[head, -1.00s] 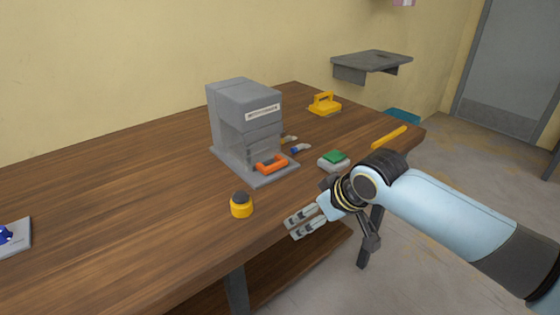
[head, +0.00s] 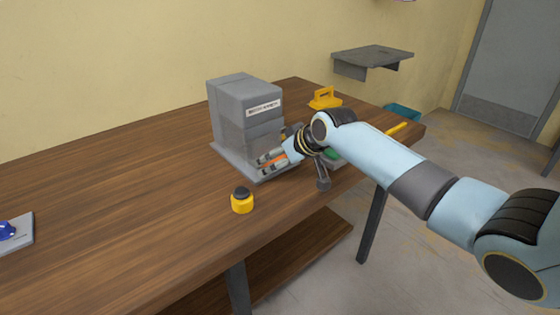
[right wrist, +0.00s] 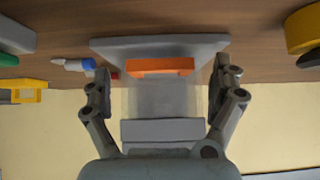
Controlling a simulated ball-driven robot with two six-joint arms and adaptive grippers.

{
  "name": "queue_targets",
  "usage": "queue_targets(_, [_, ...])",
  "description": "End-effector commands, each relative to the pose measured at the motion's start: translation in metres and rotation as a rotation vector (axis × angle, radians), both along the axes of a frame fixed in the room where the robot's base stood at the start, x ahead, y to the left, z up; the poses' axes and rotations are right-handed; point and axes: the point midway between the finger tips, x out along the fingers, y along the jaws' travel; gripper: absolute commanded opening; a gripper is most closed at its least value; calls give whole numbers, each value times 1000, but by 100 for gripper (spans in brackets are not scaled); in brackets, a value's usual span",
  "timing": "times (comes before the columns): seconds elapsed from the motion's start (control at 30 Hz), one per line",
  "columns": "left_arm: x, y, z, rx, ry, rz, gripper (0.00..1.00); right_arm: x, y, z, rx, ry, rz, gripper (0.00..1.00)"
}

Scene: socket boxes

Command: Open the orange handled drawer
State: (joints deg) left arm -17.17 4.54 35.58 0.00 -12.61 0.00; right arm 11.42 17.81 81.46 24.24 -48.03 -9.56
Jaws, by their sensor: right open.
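A grey drawer box (head: 238,105) with a white label stands on the wooden table. Its orange handle (right wrist: 160,66) shows in the right wrist view, centred between my fingers; in the head view my right gripper mostly covers it. The drawer looks shut, though its front is partly hidden. My right gripper (head: 265,164) is at the lower front of the box, around the handle's level. In the right wrist view its two fingers (right wrist: 163,78) are wide apart, one on each side of the handle and not touching it. My left gripper is not in view.
A yellow and black round object (head: 242,201) stands near the table's front edge, left of my right gripper. A green-topped item (head: 333,154) is partly behind my arm. A yellow handled block (head: 324,97) sits farther back. The table's left side is mostly clear.

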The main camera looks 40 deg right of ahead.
Motion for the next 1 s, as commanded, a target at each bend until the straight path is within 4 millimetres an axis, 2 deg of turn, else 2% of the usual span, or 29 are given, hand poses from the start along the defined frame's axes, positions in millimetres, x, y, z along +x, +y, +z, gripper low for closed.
queue_targets(0.3, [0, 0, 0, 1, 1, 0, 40, 2, 0, -2, 0, 1, 0, 93])
queue_targets(0.9, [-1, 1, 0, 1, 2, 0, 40, 1, 0, -2, 0, 1, 0, 14])
queue_targets(0.93, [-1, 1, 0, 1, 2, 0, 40, 1, 0, -2, 0, 1, 0, 11])
queue_targets(1.0, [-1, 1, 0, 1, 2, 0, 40, 1, 0, -2, 0, 2, 0, 9])
